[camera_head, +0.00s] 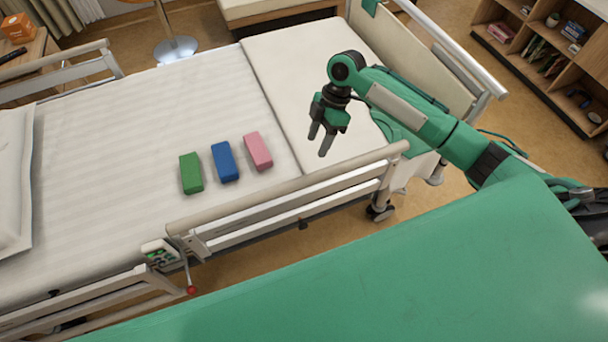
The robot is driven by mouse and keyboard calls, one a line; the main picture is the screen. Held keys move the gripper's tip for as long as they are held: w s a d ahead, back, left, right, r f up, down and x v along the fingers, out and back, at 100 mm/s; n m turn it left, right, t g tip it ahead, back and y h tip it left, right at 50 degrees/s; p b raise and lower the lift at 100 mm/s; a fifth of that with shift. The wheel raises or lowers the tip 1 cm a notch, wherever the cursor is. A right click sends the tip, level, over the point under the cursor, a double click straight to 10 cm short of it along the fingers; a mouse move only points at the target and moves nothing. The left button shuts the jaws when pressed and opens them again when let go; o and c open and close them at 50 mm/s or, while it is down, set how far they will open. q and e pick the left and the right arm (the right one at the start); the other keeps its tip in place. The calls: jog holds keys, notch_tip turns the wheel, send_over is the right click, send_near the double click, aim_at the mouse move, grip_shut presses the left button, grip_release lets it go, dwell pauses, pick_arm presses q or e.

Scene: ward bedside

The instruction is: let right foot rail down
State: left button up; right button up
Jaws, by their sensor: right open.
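The right foot rail (290,190) runs along the near side of the bed's foot half. Its pale top bar stands above the mattress edge, so the rail is up. A red knob (191,290) on a thin lever hangs below the rail's left end. My right gripper (319,140) is open and empty, fingers pointing down, above the mattress on the far side of the rail's right part. It is apart from the rail and well to the right of the red knob. My left gripper is not in view.
A green block (191,173), a blue block (225,162) and a pink block (258,151) lie on the bed (110,170). Another near-side rail (95,299) is at lower left. A shelf (550,60) stands at upper right. A strip of floor shows beside the foot rail.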

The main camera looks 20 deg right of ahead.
aim_at(304, 178)
jog(key=p+x, duration=0.4)
jog(key=x, duration=0.8)
jog(key=shift+s+a+f, duration=0.2)
jog(key=shift+a+f, duration=0.05)
jog(key=shift+f, duration=0.4)
grip_shut()
